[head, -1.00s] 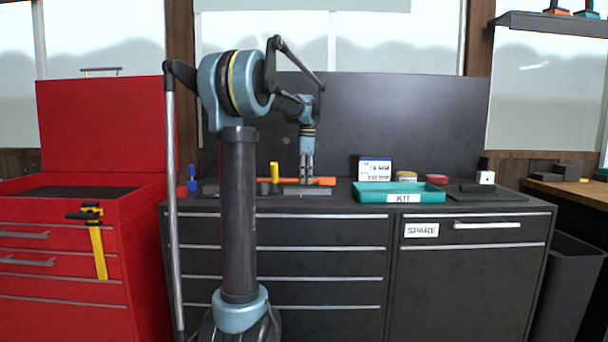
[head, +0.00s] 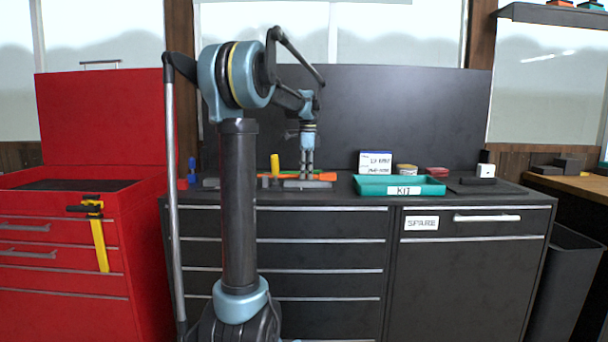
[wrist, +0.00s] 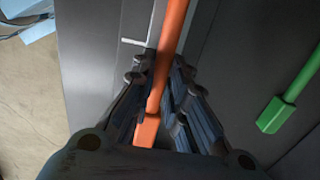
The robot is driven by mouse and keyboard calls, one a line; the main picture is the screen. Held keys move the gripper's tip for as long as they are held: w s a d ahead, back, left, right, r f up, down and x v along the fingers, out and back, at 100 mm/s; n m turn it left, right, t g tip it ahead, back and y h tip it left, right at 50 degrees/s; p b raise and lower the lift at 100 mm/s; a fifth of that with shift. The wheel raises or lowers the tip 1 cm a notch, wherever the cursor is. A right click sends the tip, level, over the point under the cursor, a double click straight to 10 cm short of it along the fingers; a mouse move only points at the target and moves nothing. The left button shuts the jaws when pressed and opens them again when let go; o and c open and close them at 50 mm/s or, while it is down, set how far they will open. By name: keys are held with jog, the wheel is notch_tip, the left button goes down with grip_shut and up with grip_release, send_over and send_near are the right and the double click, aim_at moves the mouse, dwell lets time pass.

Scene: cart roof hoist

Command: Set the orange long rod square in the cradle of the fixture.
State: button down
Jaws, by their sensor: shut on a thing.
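The orange long rod (head: 326,176) lies level above the cart top in the head view, with an end showing right of my gripper (head: 307,173). In the wrist view the rod (wrist: 172,45) runs from the top edge down between the fingers of my gripper (wrist: 162,85), and its wider orange end shows near the palm. My gripper is shut on the rod. A low grey fixture (head: 307,184) sits on the cart top just below the fingers. Its cradle is too small to make out, and I cannot tell whether the rod touches it.
A green rod (wrist: 275,113) lies to the right in the wrist view. The teal KIT tray (head: 430,187) stands right of the fixture, with a white box (head: 375,162) behind it. A yellow upright piece (head: 275,164) stands left of my gripper. A dark panel (head: 420,110) rises behind.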

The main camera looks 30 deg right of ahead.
dwell(0.3)
jog(key=c, duration=1.5)
grip_release()
notch_tip(320, 180, up, 12)
jog(key=shift+d+f, duration=0.1)
